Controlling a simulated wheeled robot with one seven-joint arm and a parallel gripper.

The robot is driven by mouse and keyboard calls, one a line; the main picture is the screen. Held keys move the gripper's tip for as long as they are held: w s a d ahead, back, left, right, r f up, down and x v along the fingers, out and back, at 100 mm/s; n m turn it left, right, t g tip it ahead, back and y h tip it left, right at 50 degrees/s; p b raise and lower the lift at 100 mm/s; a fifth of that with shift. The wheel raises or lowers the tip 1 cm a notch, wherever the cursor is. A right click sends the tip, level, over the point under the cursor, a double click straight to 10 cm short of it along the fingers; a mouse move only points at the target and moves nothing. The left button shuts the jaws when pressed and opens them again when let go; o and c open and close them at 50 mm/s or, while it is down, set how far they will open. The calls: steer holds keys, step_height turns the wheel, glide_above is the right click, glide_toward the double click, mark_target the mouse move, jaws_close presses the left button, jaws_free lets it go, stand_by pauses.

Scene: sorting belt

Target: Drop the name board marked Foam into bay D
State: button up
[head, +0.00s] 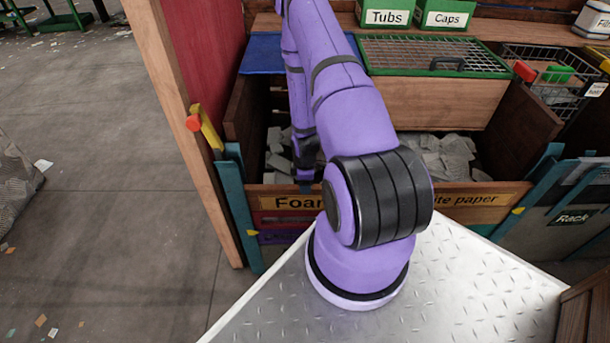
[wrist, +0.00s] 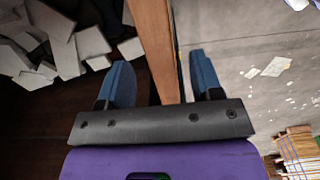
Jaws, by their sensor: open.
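The name board marked Foam (head: 285,203) is a tan wooden board with black letters on the front of the bay. My arm hides its right part in the head view. My gripper (head: 306,182) points down at the board's top edge. In the wrist view my gripper (wrist: 161,80) is open, with one blue finger on each side of a wooden edge (wrist: 151,40), which looks like this board. I cannot tell whether the fingers touch it. No mark for bay D is readable in either view.
Grey foam-like pieces (head: 448,155) lie in the bay behind. A second board, ending "ite paper" (head: 470,199), is to the right. Teal posts (head: 240,205) flank the front. A wire-topped box (head: 430,55), green bins (head: 385,16) and a Rack sign (head: 571,218) stand around. The left floor is mostly clear.

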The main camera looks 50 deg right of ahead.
steer(key=shift+f, duration=2.95)
steer(key=shift+c, duration=0.2)
jaws_close()
steer(key=c, duration=0.8)
jaws_free()
jaws_close()
steer(key=shift+r, duration=0.1)
step_height(320, 180, up, 34)
